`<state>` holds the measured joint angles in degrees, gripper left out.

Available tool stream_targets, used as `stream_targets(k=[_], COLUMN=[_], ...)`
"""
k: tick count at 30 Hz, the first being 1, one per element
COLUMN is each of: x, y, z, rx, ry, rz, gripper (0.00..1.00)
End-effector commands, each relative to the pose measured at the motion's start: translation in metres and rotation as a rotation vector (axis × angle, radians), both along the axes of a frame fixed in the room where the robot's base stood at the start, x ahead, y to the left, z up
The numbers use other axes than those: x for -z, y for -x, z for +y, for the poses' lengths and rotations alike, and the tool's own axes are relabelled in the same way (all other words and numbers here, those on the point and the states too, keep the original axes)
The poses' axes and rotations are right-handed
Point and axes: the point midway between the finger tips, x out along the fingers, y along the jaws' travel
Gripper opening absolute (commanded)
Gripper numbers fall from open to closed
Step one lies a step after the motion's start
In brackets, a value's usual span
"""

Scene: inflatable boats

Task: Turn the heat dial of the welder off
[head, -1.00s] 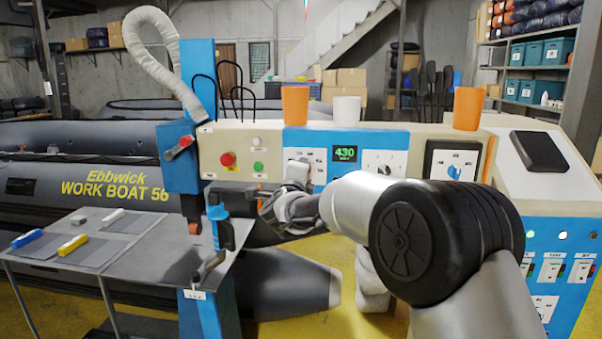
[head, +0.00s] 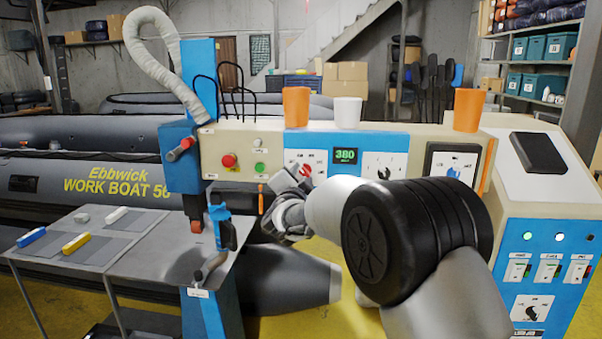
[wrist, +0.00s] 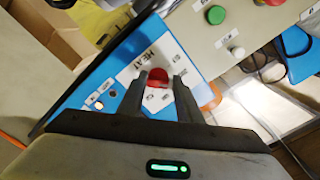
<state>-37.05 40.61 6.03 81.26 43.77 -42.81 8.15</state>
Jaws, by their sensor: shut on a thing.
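The welder (head: 420,145) is a long cream machine with blue panels. Its heat dial is a red knob (wrist: 158,74) on a white plate marked HEAT, seen in the wrist view. In the head view the dial (head: 305,170) shows as a bit of red on the left of the blue panel, partly covered by my gripper. My gripper (wrist: 161,84) has one finger on each side of the knob and is shut on it. It also shows in the head view (head: 296,182). The green display (head: 346,155) reads 380. I cannot read the dial's exact setting.
Orange cups (head: 296,107) and a white cup (head: 347,111) stand on top of the welder. A red button (head: 229,160) and a green button (head: 259,168) sit left of the dial. Another dial (head: 384,172) is to the right. A grey table (head: 130,245) stands at left.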

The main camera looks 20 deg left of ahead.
Motion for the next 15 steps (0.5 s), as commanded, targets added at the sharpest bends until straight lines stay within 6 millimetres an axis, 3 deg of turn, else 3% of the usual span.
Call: stream_targets(k=[15], x=[0.0002], y=[-0.0003], z=[-0.0017], rx=[0.0], ry=[0.477], rz=[-0.115], gripper=[0.1])
